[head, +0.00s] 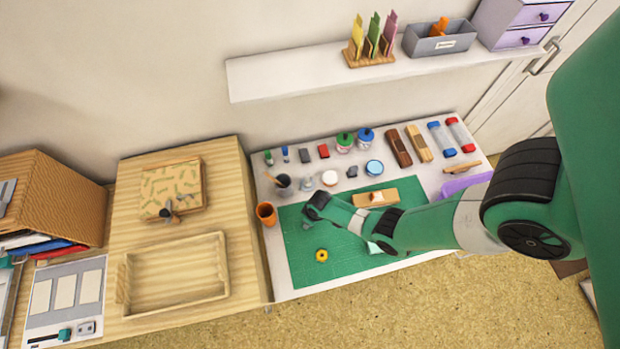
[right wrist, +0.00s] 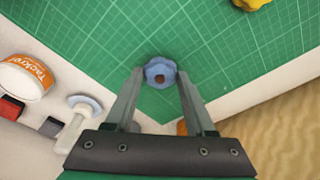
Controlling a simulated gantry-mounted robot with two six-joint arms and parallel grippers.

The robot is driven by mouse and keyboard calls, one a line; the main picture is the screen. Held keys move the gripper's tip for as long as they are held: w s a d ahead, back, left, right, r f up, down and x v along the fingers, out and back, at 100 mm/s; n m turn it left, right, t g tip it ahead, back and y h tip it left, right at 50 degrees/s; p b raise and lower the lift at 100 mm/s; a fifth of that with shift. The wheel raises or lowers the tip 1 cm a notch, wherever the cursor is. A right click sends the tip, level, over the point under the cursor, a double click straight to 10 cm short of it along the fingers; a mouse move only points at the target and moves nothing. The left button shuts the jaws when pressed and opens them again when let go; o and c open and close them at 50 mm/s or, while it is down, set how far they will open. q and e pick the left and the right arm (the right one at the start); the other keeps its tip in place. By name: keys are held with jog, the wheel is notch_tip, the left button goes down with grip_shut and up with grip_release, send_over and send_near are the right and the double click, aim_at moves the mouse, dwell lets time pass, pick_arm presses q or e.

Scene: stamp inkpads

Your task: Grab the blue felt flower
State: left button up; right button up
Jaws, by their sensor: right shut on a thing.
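The blue felt flower (right wrist: 160,72) with a brown centre is between the fingertips of my right gripper (right wrist: 160,80) in the right wrist view. Those fingers are shut on it from both sides. The green cutting mat (right wrist: 225,55) is behind the flower; I cannot tell whether the flower still touches it. In the head view my right gripper (head: 308,222) is over the left part of the mat (head: 300,275), and the blue flower cannot be made out there. My left gripper is not in view.
A yellow flower (head: 321,255) lies on the mat, also at the top of the right wrist view (right wrist: 250,3). An orange cup (head: 266,213) and a dark cup (head: 283,182) stand near my gripper. Bottles and blocks line the back. A wooden tray (head: 125,300) is at left.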

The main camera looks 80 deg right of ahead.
notch_tip(320, 180, up, 4)
jog(key=p, duration=0.2)
jog(key=shift+f+p, duration=0.25)
jog(key=shift+p, duration=0.15)
jog(key=s+r+p, duration=0.8)
jog(key=s+p, duration=0.1)
jog(key=s, duration=0.5)
jog(key=shift+d+r, duration=0.3)
jog(key=shift+r, duration=0.05)
